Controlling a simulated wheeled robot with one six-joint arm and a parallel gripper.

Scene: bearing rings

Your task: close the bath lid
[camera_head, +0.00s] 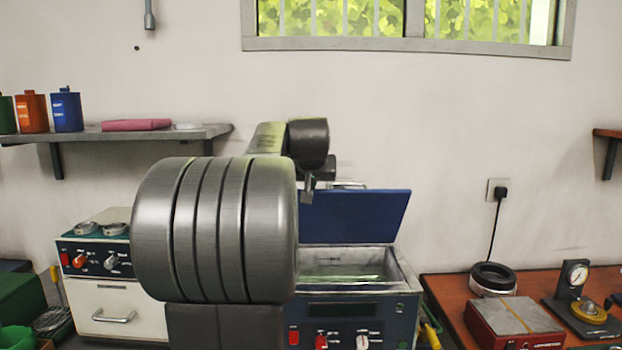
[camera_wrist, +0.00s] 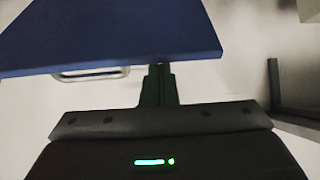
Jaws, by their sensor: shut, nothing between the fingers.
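The bath (camera_head: 404,272) is a dark blue unit with an open metal basin. Its blue lid (camera_head: 360,215) stands raised at the back of the bath, tilted up. A metal handle (camera_head: 348,184) shows just above the lid's top edge. In the wrist view the lid (camera_wrist: 110,32) fills the upper left, with the handle (camera_wrist: 92,74) under its edge. My gripper (camera_head: 306,196) is at the lid's upper left corner, partly hidden by my arm. In the wrist view my gripper (camera_wrist: 159,72) is shut and empty, fingertips at the lid's edge. I cannot tell if they touch.
A white heater unit (camera_head: 110,300) with rings on top stands left. A wooden table (camera_head: 450,300) at right holds a black ring (camera_head: 492,279), a red device (camera_head: 513,323) and a dial gauge (camera_head: 576,275). A wall shelf (camera_head: 195,132) is at upper left.

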